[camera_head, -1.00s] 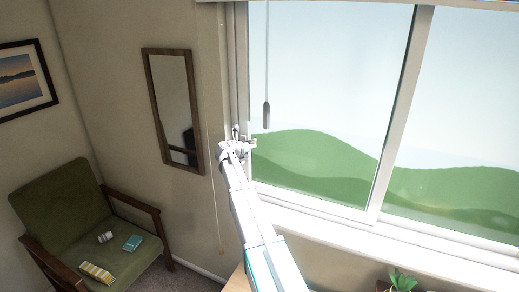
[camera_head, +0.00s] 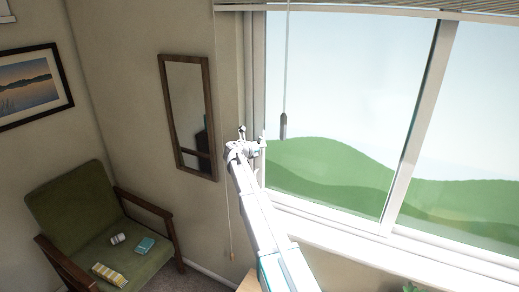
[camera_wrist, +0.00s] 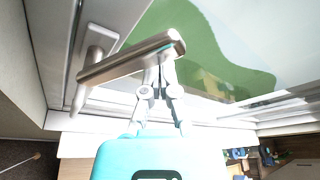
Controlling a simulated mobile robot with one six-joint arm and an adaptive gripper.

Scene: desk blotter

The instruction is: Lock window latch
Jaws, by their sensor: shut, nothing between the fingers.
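The window latch is a metal handle (camera_wrist: 130,60) with a long bar and a light mounting plate (camera_wrist: 97,38) on the white window frame at the left of the wrist view. The bar runs across the picture, from the plate side toward the upper right. My gripper (camera_wrist: 166,62) is shut and empty, with its fingertips at the bar's right end and partly hidden by it. I cannot tell whether they touch. In the head view my gripper (camera_head: 250,146) is at the window's left frame, where the latch is too small to make out clearly.
The window glass (camera_head: 350,90) shows green hills. A blind cord with a dark weight (camera_head: 283,126) hangs right of my gripper. A white sill (camera_head: 360,250) runs below the window.

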